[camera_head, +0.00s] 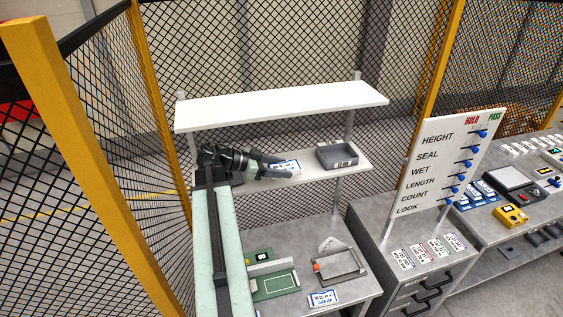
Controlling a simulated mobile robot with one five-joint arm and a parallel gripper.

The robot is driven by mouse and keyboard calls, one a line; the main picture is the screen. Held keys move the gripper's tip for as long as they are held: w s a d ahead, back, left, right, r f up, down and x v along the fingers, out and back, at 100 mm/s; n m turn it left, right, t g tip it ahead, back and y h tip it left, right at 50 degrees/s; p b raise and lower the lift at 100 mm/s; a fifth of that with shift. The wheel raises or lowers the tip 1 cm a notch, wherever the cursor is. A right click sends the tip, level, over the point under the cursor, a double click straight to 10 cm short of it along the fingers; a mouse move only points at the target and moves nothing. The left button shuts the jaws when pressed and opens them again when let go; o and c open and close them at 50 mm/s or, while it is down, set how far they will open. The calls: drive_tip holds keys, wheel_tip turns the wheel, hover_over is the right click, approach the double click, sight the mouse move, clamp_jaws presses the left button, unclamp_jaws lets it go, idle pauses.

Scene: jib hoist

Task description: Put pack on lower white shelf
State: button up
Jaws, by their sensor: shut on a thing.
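The lower white shelf (345,175) hangs beneath a longer upper white shelf (280,105). My gripper (282,168) reaches in from the left, between the two shelves and over the lower one. It is shut on a small white and blue pack (287,165), which lies roughly flat in the jaws. I cannot tell whether the pack touches the lower shelf. My arm hides the left end of this shelf.
A grey tray (322,163) stands on the lower shelf, right of the pack. Below is a grey bench (260,238) with a green board, a holder and a labelled card (322,298). A white sign board (440,160) stands at right. Yellow-post mesh fencing surrounds this.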

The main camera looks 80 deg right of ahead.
drive_tip(key=d, duration=0.3)
drive_tip(key=w+d, duration=0.1)
drive_tip(key=d, duration=0.2)
drive_tip(key=w+d+f, duration=0.1)
drive_tip(key=d, duration=0.3)
drive_tip(key=shift+b, duration=0.35)
drive_tip(key=f+b, duration=0.4)
drive_tip(key=shift+d, duration=0.35)
drive_tip(key=shift+r, duration=0.2)
drive_tip(key=shift+f+b, duration=0.3)
drive_tip(key=shift+f, duration=0.25)
drive_tip(key=shift+f, duration=0.1)
drive_tip(key=shift+a, duration=0.1)
drive_tip(key=o, duration=1.5)
